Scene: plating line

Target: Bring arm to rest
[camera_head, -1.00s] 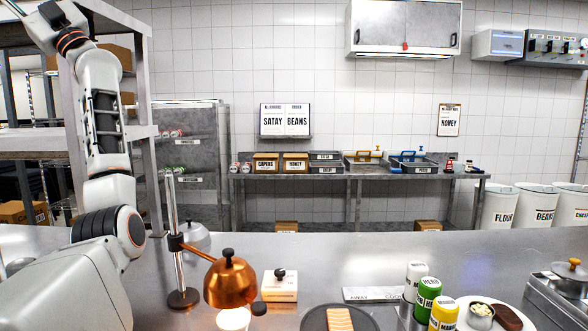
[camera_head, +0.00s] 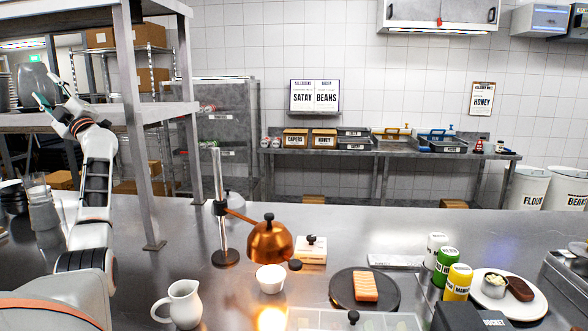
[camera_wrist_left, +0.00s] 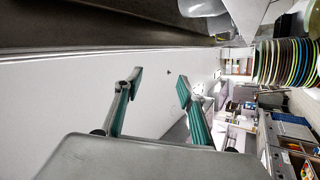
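My left arm comes in from the left in the head view, and its gripper (camera_head: 52,100) is raised in front of the shelf rack at the left. In the left wrist view the left gripper (camera_wrist_left: 157,78) has its two green-padded fingers spread apart with nothing between them. The gripper is open. A grey rounded vessel (camera_head: 38,86) stands on the shelf right by the gripper; I cannot tell whether they touch. My right arm and gripper are not in view.
The shelf rack (camera_head: 128,114) stands close to my left arm. The counter holds a copper heat lamp (camera_head: 269,242), a white jug (camera_head: 180,304), a dark plate with salmon (camera_head: 366,287) and several jars. A stack of plates (camera_wrist_left: 283,62) shows in the left wrist view.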

